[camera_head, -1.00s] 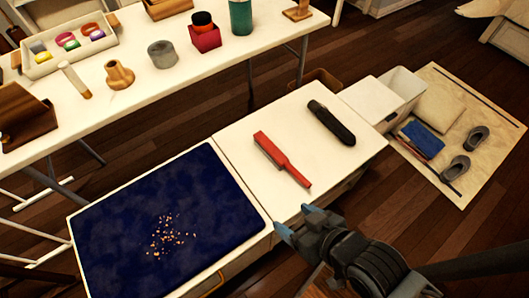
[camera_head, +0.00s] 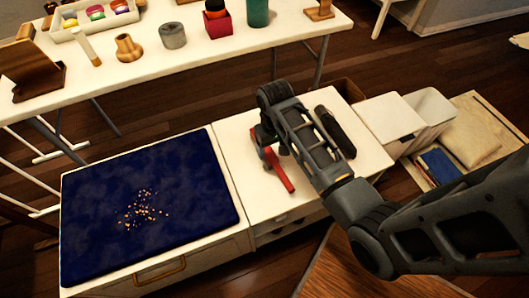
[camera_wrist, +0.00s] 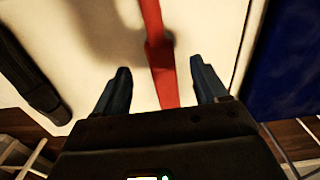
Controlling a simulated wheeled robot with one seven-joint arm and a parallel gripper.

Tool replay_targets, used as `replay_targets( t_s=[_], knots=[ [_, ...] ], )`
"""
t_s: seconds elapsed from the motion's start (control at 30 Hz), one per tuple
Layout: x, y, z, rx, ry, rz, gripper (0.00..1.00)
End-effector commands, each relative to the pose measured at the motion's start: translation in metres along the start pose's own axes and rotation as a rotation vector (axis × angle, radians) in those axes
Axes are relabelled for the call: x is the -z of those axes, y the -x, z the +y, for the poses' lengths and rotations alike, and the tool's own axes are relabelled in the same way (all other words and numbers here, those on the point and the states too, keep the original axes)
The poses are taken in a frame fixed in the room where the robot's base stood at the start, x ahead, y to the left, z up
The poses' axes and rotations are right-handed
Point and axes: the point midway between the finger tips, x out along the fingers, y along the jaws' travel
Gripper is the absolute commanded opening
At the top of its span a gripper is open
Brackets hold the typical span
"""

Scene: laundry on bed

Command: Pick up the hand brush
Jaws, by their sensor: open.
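The red hand brush (camera_head: 283,178) lies on the white cabinet top, partly hidden by my arm in the head view. In the wrist view its red handle (camera_wrist: 162,75) runs between my two fingers. My gripper (camera_head: 266,146) points down over the brush, open and empty. The wrist view shows my gripper's fingertips (camera_wrist: 160,70) spread on either side of the handle, with a gap on both sides. I cannot tell how far the fingers are above the cabinet top.
A black elongated object (camera_head: 336,131) lies on the cabinet top (camera_head: 235,150) right of the brush. A dark blue mat (camera_head: 130,240) with scattered crumbs (camera_head: 143,208) is to the left. A long white table (camera_head: 120,75) with several items stands behind. White boxes (camera_head: 392,120) are at right.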

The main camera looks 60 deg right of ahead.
Motion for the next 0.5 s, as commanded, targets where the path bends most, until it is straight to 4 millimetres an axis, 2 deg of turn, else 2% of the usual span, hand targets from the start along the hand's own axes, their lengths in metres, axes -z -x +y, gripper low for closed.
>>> replay_targets(
  t_s=[0.37,0.5],
  knots=[
    [-0.001,-0.034,0.002,-0.003,-0.003,-0.010,0.72],
    [-0.002,-0.055,0.001,-0.003,-0.004,-0.011,0.72]
  ],
)
